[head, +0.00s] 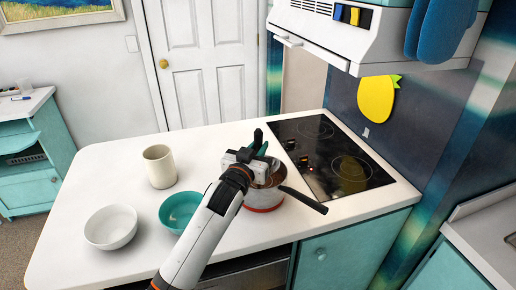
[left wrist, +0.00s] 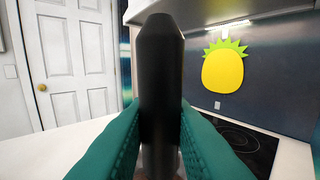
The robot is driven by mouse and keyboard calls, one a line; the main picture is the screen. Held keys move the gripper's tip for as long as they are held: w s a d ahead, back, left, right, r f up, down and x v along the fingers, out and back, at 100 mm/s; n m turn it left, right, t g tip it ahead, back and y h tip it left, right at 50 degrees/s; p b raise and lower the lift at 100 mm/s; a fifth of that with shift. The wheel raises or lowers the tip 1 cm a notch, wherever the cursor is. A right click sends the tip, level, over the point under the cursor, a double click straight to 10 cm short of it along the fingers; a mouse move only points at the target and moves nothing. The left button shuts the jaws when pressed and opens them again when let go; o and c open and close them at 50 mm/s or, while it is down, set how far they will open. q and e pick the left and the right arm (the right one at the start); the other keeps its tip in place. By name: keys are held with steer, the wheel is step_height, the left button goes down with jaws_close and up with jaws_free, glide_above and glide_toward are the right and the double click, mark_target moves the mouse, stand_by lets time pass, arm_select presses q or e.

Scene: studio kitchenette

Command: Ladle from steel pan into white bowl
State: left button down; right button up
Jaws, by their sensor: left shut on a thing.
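The steel pan (head: 265,197) stands on the white counter at the left edge of the cooktop, with its dark handle pointing right. Something brown shows inside it. My left gripper (head: 258,145) is above the pan and hides much of it. It is shut on the black handle of the ladle (left wrist: 161,95), which stands upright between the teal fingers in the left wrist view. The ladle's bowl end is hidden, so I cannot tell whether it is in the pan. The white bowl (head: 110,227) sits at the front left of the counter and looks empty. My right gripper is not in view.
A teal bowl (head: 178,211) stands between the white bowl and the pan, close to my left arm. A cream mug or canister (head: 160,167) stands behind it. The black cooktop (head: 335,160) lies right of the pan, under a range hood (head: 360,35). The counter's back left is clear.

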arm_select(q)
steer(key=shift+r+p, duration=5.4)
steer(key=shift+r, duration=0.75)
steer(key=shift+f, duration=0.1)
